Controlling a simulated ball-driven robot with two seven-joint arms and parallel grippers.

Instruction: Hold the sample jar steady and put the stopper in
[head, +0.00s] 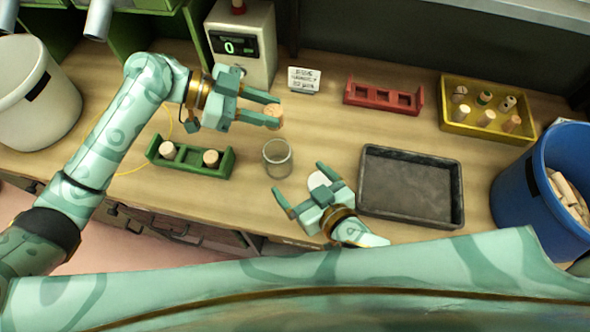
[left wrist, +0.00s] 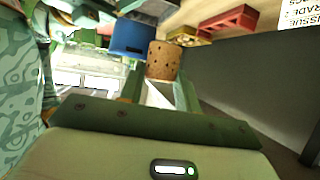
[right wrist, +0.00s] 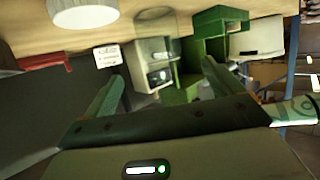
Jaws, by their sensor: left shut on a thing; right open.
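A cork stopper (head: 273,114) is held between the fingertips of my left gripper (head: 268,108), up and behind the jar in the head view. The speckled brown stopper (left wrist: 163,60) also shows at the fingertips in the left wrist view. The clear glass sample jar (head: 277,160) stands upright on the bench, its mouth uncovered. It shows faintly, see-through, in the right wrist view (right wrist: 157,38). My right gripper (head: 299,181) is open and empty, its fingers pointing toward the jar from the front right, apart from it.
A green rack (head: 190,170) with two corks stands left of the jar. A dark tray (head: 410,208) lies to the right, near a white disc (head: 318,180). Behind are an empty red rack (head: 384,104), a yellow tray (head: 460,129) of stoppers and a display box (head: 258,65). A blue bin (head: 515,195) stands right.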

